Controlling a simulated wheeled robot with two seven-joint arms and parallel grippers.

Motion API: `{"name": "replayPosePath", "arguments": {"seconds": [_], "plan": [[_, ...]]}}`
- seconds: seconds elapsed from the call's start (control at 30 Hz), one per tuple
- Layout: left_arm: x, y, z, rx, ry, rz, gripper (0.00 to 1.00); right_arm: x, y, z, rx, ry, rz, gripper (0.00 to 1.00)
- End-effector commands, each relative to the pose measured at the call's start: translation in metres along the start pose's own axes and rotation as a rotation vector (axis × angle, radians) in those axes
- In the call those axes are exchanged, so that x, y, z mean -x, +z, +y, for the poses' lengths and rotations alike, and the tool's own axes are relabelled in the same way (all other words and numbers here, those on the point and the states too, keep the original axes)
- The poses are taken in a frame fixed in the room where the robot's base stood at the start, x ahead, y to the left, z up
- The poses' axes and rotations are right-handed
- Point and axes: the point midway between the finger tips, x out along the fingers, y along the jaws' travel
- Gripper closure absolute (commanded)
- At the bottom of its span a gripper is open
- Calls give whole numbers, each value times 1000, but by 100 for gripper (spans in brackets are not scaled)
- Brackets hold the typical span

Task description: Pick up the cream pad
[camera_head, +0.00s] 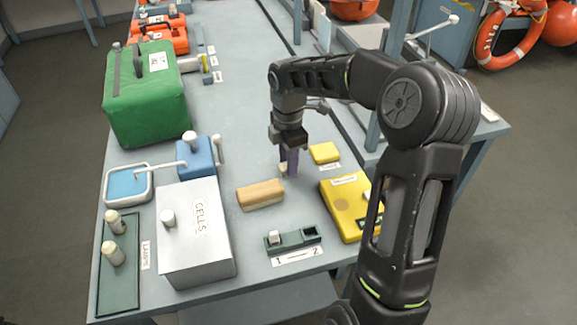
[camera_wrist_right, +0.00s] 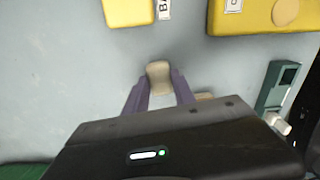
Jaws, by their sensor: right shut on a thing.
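The cream pad (camera_wrist_right: 158,78) is a small, pale, rounded piece between the purple-grey fingertips of my right gripper (camera_wrist_right: 160,90) in the wrist view. My right gripper (camera_head: 288,168) is shut on it, and in the head view only a bit of the cream pad (camera_head: 283,170) shows beside the fingers. The gripper points down over the grey table. I cannot tell whether the pad touches the table or is raised. My left gripper is in neither view.
A tan block (camera_head: 260,195) lies close to the gripper's left. A small yellow block (camera_head: 324,152) and a yellow case (camera_head: 345,207) lie to the right. A green two-slot holder (camera_head: 292,239) is in front. A silver CELLS box (camera_head: 195,243) and green bag (camera_head: 146,100) stand left.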

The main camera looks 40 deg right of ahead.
Motion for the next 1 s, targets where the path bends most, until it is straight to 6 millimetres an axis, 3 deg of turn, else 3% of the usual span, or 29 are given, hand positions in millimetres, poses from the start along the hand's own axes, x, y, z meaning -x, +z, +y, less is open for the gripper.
{"name": "replayPosePath", "arguments": {"seconds": [0.27,0.7,1.0], "plan": [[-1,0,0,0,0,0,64,13,0,1,0,2,-1,100],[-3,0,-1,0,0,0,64,91,0,1,0,2,0,100],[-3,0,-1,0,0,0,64,100,0,0,0,0,0,100]]}}
